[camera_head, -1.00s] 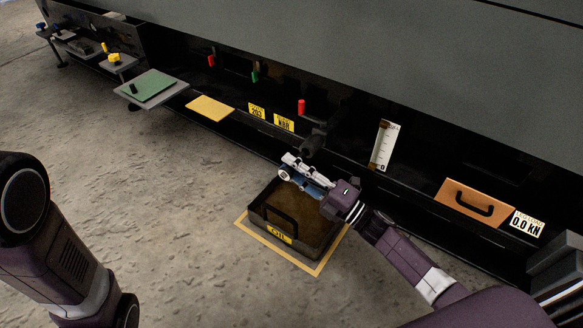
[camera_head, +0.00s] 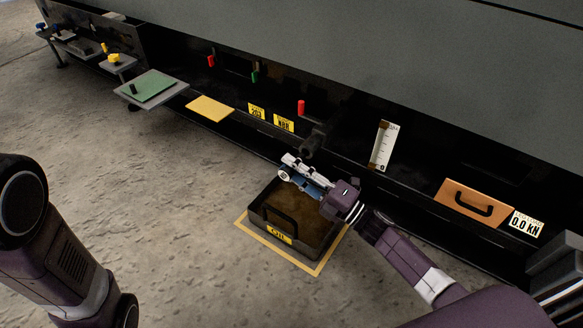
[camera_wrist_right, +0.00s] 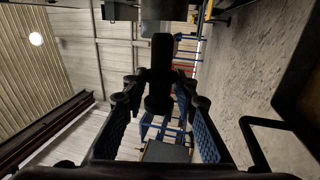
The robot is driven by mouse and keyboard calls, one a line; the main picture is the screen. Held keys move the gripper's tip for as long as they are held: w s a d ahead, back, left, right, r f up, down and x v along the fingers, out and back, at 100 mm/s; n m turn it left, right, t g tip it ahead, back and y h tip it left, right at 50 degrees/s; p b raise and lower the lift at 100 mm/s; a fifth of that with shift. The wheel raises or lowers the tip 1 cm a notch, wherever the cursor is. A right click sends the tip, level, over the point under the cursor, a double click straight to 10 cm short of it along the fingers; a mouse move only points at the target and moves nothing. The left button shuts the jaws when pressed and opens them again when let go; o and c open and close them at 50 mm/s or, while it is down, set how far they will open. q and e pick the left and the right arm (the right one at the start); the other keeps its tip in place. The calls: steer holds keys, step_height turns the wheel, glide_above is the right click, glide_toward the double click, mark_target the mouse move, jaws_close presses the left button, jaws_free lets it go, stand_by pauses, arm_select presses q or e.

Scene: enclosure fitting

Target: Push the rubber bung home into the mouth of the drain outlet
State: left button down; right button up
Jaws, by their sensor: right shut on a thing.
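The drain outlet (camera_head: 314,141) is a dark stub on the low side of the grey enclosure in the head view. My right gripper (camera_head: 288,166) is beside it, just above the tray. In the right wrist view my right gripper (camera_wrist_right: 160,92) is shut on the black rubber bung (camera_wrist_right: 160,75), which stands out between the fingertips. A dark grey end, apparently the drain outlet, shows at the top edge of that view, in line with the bung. I cannot tell whether they touch. In the head view the bung does not stand out from the dark outlet. My left gripper is out of view.
A black oil tray (camera_head: 262,227) with brown contents stands in a yellow floor outline under my right gripper. A gauge strip (camera_head: 384,145), an orange panel with a handle (camera_head: 450,197) and a 0.0 kN display (camera_head: 527,224) are to the right.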

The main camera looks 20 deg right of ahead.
mark_target(304, 155)
steer(key=shift+w+d, duration=0.25)
steer(key=shift+d, duration=0.05)
steer(key=shift+w+d+b, duration=0.65)
steer(key=shift+w+d, duration=0.05)
steer(key=shift+d, duration=0.2)
steer(key=shift+w+d+b, duration=0.65)
steer(key=shift+w+d, duration=0.05)
steer(key=shift+d, duration=0.2)
stand_by(0.3)
steer(key=o, duration=1.2)
steer(key=shift+s+d, duration=0.15)
steer(key=shift+s, duration=0.05)
steer(key=v, duration=1.1)
steer(key=shift+s+d+f, duration=0.1)
steer(key=shift+s+d, duration=0.05)
steer(key=shift+s, duration=0.05)
